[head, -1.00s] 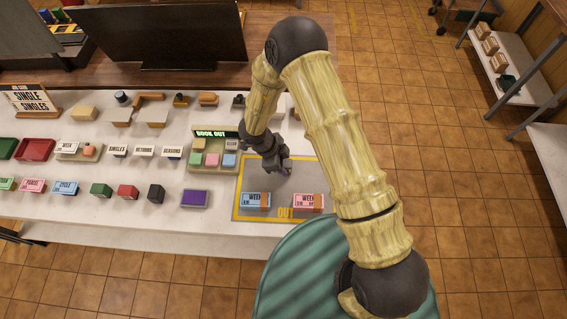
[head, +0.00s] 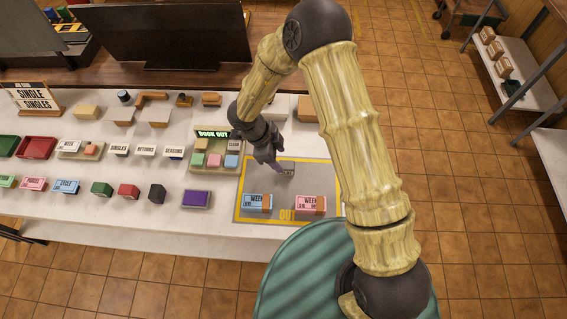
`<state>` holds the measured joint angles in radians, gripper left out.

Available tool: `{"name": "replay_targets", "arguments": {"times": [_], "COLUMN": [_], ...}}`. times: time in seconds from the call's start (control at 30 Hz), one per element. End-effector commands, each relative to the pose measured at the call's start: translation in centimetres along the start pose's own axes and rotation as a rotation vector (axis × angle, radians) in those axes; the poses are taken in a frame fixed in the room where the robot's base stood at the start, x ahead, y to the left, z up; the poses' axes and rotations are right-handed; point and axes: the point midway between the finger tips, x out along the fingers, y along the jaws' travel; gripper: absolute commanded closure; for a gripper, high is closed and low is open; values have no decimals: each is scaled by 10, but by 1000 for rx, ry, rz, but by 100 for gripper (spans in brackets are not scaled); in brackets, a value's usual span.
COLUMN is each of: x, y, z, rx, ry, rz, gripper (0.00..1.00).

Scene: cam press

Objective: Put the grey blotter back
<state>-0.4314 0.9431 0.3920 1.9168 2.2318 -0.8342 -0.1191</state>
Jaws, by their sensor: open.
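My gripper (head: 279,168) is over the upper part of the grey mat (head: 320,185), which has a yellow border and the word OUT. The gripper points down and to the right, and its jaws are open. I cannot pick out the grey blotter for certain; a small grey shape at the fingertips may be it or part of a finger. A blue ticket block (head: 257,203) and a pink ticket block (head: 310,204) sit side by side along the mat's front. My arm covers part of the back row and the mat's right side.
The BOOK OUT tray (head: 214,160) with coloured blocks stands just left of the mat. A purple pad (head: 196,199) lies in front of it. Several blocks and labelled stands fill the white counter (head: 120,215) to the left. A dark monitor (head: 165,35) stands behind.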

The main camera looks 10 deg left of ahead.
Motion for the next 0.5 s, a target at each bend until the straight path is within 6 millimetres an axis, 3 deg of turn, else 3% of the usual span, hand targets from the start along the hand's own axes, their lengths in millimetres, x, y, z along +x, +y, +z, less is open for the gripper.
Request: {"name": "replay_targets", "arguments": {"times": [0.23, 0.5], "x": [-43, -55], "y": [-1, 0], "z": [1, 0], "rx": [1, 0], "ry": [-2, 0], "rz": [-2, 1], "gripper": [46, 46]}}
